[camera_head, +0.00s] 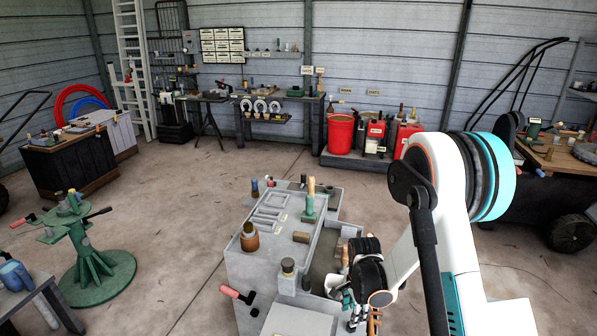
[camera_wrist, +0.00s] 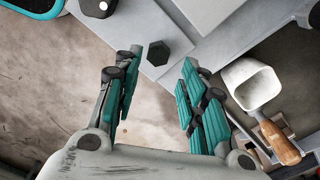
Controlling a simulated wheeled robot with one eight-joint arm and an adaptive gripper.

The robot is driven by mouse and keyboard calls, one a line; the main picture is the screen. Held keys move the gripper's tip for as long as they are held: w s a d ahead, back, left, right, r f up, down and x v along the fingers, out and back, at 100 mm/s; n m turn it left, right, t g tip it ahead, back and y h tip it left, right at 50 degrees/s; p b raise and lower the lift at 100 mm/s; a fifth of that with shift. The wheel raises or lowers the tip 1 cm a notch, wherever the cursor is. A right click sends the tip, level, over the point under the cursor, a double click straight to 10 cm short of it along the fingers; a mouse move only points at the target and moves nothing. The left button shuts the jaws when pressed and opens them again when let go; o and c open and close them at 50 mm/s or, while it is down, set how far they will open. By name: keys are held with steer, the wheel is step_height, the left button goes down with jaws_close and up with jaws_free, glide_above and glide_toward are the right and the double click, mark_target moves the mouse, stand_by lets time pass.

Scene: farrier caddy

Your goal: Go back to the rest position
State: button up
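My gripper (camera_wrist: 158,85) is open in the wrist view, with its two teal-padded fingers apart and nothing between them. Bare floor and the edge of the grey caddy (camera_wrist: 225,48) show beyond the fingers. In the head view my gripper (camera_head: 358,312) is low at the right front side of the caddy (camera_head: 243,275), partly hidden by my own arm. A black hexagonal knob (camera_wrist: 158,53) lies beyond the fingertips. A pale scoop-like tool (camera_wrist: 250,84) with a wooden handle is right of the right finger, inside a caddy compartment.
The caddy top holds a brown pot (camera_head: 250,238), a green-based tool (camera_head: 309,205) and other small items. A red-handled part (camera_head: 238,294) sticks out at its left. A green stand (camera_head: 90,265) is at left. Red bins (camera_head: 340,134) and benches line the walls. Mid-floor is clear.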

steer(key=s+r+n+t, duration=0.2)
steer(key=s+r+n, duration=0.2)
steer(key=r, duration=0.8)
steer(key=s+r+n+t, duration=0.1)
steer(key=s+r+n, duration=0.2)
steer(key=r, duration=1)
steer(key=s+r+n+t, duration=0.2)
steer(key=s+r+n, duration=0.2)
steer(key=s, duration=0.4)
steer(key=s+r+n+t, duration=0.2)
steer(key=s+r+n, duration=0.2)
steer(key=s, duration=0.4)
steer(key=shift+r, duration=0.2)
steer(key=shift+s, duration=0.1)
